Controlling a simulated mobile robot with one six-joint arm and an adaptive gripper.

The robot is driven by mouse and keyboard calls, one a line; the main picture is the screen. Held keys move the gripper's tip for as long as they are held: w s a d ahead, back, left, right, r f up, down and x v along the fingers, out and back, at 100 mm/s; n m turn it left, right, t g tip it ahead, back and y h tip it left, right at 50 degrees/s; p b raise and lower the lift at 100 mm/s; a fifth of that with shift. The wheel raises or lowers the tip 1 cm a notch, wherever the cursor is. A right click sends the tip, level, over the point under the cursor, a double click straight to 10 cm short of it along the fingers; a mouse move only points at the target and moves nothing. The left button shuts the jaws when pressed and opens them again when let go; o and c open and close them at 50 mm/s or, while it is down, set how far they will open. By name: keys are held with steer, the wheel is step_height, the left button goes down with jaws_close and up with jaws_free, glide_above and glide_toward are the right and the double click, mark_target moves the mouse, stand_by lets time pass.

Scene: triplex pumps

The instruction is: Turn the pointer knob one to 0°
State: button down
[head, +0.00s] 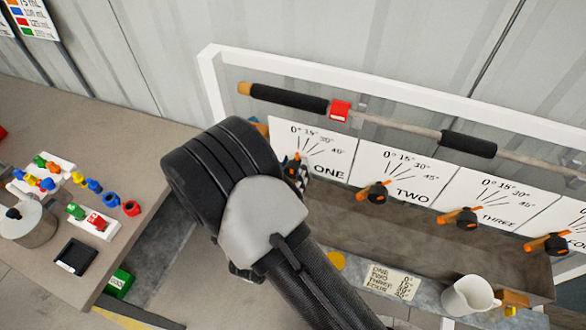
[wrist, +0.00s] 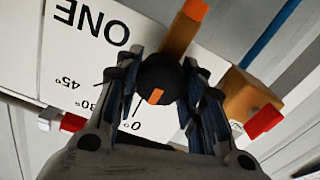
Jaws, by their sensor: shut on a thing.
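There the dial plate (wrist: 60,62) looks upside down. The bar's long end points up and its short orange tip points down and slightly left, near the 0° mark. Exact alignment is hard to tell. In the head view my gripper (head: 293,172) is mostly hidden behind my wrist, and so is the knob.
Knobs two (head: 378,191), three (head: 466,218) and four (head: 556,244) stand in a row to the right. A bar with black grips (head: 290,98) runs above the dials. A white jug (head: 467,296) and a note card (head: 392,281) lie below. A brown block (wrist: 248,95) is close beside my gripper.

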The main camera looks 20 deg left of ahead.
steer(key=c, duration=1)
jaws_free()
steer(key=shift+c, duration=0.2)
steer(key=s, duration=1.2)
steer(key=shift+a, duration=0.45)
steer(key=shift+s, duration=0.1)
